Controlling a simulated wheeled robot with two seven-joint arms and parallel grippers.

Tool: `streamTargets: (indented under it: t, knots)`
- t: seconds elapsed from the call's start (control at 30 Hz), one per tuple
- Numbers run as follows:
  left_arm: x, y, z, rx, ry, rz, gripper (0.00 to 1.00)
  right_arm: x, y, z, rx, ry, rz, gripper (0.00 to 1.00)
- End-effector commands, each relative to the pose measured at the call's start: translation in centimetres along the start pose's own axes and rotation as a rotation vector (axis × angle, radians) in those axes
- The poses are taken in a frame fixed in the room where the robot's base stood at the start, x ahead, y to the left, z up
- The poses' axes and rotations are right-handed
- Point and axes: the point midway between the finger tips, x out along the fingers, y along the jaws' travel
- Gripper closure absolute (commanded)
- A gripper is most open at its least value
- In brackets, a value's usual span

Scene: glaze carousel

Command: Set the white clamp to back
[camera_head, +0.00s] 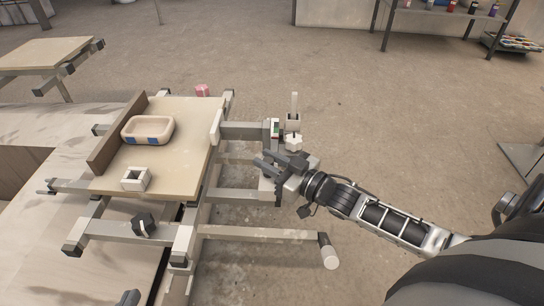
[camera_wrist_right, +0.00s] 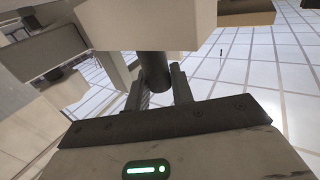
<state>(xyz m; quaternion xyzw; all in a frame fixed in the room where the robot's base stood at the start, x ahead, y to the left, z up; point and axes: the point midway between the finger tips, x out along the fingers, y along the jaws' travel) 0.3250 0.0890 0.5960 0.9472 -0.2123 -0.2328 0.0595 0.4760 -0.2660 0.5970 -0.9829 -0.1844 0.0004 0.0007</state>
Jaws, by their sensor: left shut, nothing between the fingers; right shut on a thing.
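The white clamp (camera_head: 293,140) is at the end of a grey rail on the right side of the bench, with a thin white upright (camera_head: 294,103) above it. A small plate with green and red marks (camera_head: 275,128) is beside it. My right gripper (camera_head: 265,162) is just below and left of the clamp. In the right wrist view its fingers (camera_wrist_right: 158,88) are shut on a dark round stem (camera_wrist_right: 154,70) under a pale block (camera_wrist_right: 150,22). Whether this stem belongs to the white clamp is unclear. My left gripper (camera_head: 128,298) barely shows at the bottom edge, shut and empty.
The bench top (camera_head: 190,155) holds a beige tray (camera_head: 148,129) and a white hollow block (camera_head: 136,179). A dark clamp (camera_head: 142,222) and a white cylinder (camera_head: 328,256) are on the front rails. A pink block (camera_head: 202,90) is behind. Open floor lies right.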

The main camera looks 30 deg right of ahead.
Motion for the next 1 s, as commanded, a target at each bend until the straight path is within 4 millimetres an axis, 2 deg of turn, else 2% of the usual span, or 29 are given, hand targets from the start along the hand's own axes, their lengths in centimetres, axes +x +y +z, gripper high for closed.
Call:
streamTargets:
  t: [0.13, 0.17, 0.2, 0.47, 0.57, 0.77, 1.0]
  knots:
    - [0.0, -0.1, 0.1, 0.000, -0.002, -0.002, 1.00, -0.3, 0.4, 0.1, -0.002, -0.001, 0.007, 1.00]
    - [0.0, -0.1, 0.1, 0.000, -0.002, -0.002, 1.00, -0.3, 0.4, 0.1, -0.002, -0.001, 0.008, 0.74]
    - [0.0, -0.1, 0.1, 0.000, -0.002, -0.002, 1.00, -0.3, 0.4, 0.1, -0.002, -0.002, 0.008, 0.70]
    - [0.0, -0.1, 0.0, 0.000, -0.001, -0.002, 1.00, -0.4, 0.3, 0.1, -0.002, -0.002, 0.007, 0.70]
    - [-0.1, -0.1, -0.2, 0.000, -0.002, -0.002, 1.00, -0.9, 0.2, 0.1, 0.000, -0.004, 0.007, 0.70]
    - [-0.4, 0.0, -0.2, 0.002, -0.037, -0.006, 1.00, -4.5, 0.2, 0.0, -0.001, -0.009, 0.008, 0.70]
    - [-0.3, -0.7, 1.5, -0.003, -0.130, -0.027, 1.00, -10.5, 0.2, -0.1, 0.000, -0.009, 0.008, 0.70]
